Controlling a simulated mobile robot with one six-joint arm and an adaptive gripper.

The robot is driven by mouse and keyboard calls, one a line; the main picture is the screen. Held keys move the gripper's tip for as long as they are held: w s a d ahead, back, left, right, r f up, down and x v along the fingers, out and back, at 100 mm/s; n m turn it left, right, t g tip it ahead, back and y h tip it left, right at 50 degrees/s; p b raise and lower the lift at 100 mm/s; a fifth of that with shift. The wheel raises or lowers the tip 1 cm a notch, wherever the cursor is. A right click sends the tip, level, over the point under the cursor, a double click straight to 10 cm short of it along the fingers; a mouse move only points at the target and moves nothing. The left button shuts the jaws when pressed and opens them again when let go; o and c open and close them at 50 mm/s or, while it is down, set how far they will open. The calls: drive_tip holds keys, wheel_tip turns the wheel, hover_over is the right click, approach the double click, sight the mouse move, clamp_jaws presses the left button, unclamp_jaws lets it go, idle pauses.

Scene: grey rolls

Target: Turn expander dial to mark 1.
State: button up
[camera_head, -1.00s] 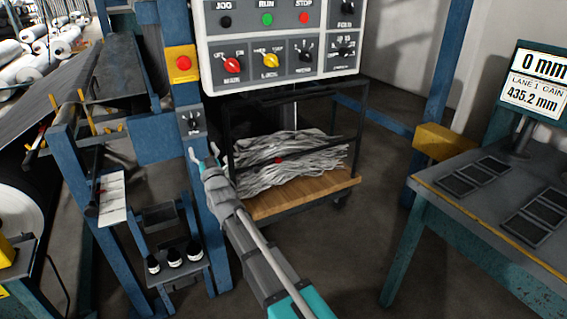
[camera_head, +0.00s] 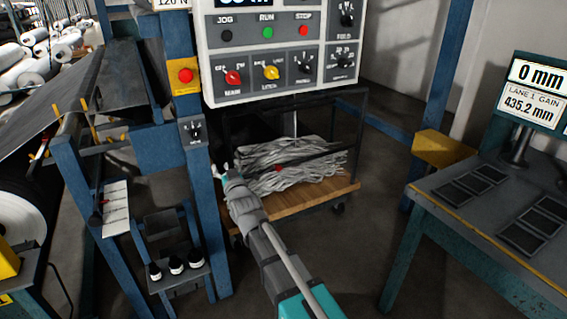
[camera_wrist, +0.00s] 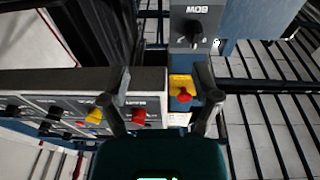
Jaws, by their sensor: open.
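A small dark dial (camera_head: 194,130) sits on a grey plate on the blue post, below the yellow-backed red button. It also shows at the top of the wrist view (camera_wrist: 193,31), where its plate appears to read BOW upside down. It seems to be the expander dial; its numbers and setting are too small to read. My gripper (camera_head: 220,169) is below and to the right of the dial in the head view, apart from it. In the wrist view my gripper (camera_wrist: 164,78) has its two fingers spread, with nothing between them.
The control panel (camera_head: 280,50) with several knobs and buttons hangs above my gripper. A red button on a yellow plate (camera_head: 185,76) is above the dial. A cart (camera_head: 285,202) with grey strips stands behind my gripper. A workbench (camera_head: 470,225) is at right.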

drive_tip(key=s+d+m+g+h+p, duration=0.1)
drive_tip(key=d+g+h+p, duration=0.4)
drive_tip(key=d+p, duration=0.8)
drive_tip(key=shift+s+d+r+m+g+h, duration=0.15)
drive_tip(key=shift+d+r+m+g+h, duration=0.5)
drive_tip(key=shift+d, duration=1.85)
drive_tip(key=shift+f+y, duration=0.25)
drive_tip(key=s+d+f+m+g+h+p, duration=0.1)
drive_tip(key=s+d+m+g+h+p, duration=0.2)
drive_tip(key=s+d, duration=1.7)
drive_tip(key=d+g+p, duration=0.2)
drive_tip(key=g+p, duration=0.2)
drive_tip(key=g, duration=0.4)
drive_tip(key=shift+f+h, duration=0.3)
drive_tip(key=shift+h, duration=0.1)
drive_tip(key=shift+a+m, duration=0.1)
drive_tip(key=shift+m, duration=0.15)
